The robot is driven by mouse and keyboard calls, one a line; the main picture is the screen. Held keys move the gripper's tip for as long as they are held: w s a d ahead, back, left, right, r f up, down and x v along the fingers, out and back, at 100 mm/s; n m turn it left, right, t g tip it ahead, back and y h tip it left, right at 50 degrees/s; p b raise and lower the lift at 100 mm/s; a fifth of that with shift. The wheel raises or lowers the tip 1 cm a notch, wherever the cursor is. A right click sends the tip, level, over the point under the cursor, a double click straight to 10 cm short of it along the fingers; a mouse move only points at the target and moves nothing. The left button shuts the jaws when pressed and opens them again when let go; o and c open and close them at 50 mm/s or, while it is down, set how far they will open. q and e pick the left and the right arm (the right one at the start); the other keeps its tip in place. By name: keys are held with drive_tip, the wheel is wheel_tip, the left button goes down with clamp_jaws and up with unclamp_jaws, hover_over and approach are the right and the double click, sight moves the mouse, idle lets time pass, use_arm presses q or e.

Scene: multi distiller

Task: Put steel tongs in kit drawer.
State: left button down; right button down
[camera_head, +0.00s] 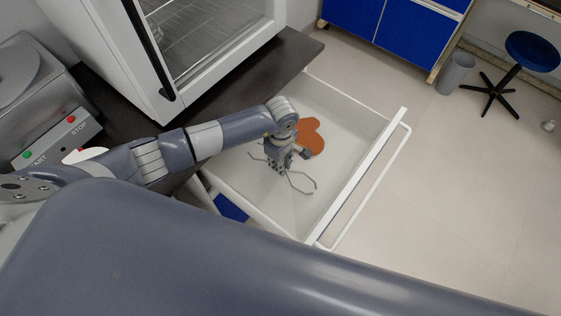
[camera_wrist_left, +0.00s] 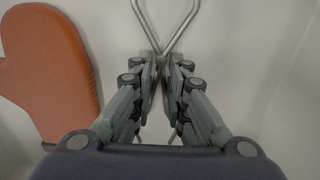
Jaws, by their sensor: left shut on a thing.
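The kit drawer (camera_head: 340,205) is pulled open, white inside with a bar handle on its front. My left gripper (camera_head: 281,168) is over the inside of the drawer, pointing down. It is shut on the steel tongs (camera_head: 301,186), thin bent metal rods that stick out on both sides of the fingers. In the left wrist view the fingers (camera_wrist_left: 162,72) close around the tongs (camera_wrist_left: 168,44), whose arms spread out toward the top. I cannot tell whether the tongs touch the drawer floor. My right gripper is not in view.
An orange mitt (camera_head: 311,138) lies in the drawer beside my left gripper; it also shows in the left wrist view (camera_wrist_left: 48,70). A dark worktop (camera_head: 300,52) carries a white glass-doored cabinet (camera_head: 180,50). A stool (camera_head: 530,52) and a grey bin (camera_head: 456,75) stand on open floor.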

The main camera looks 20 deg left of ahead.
use_arm(q)
drive_tip(key=shift+f, duration=0.2)
drive_tip(key=c, duration=1.6)
unclamp_jaws()
drive_tip(key=shift+o, duration=0.2)
drive_tip(key=shift+r, duration=0.2)
drive_tip(key=shift+w+r, duration=0.1)
drive_tip(key=shift+r, duration=0.15)
wheel_tip(320, 180, up, 12)
drive_tip(key=b, duration=0.1)
drive_tip(key=shift+f, duration=0.25)
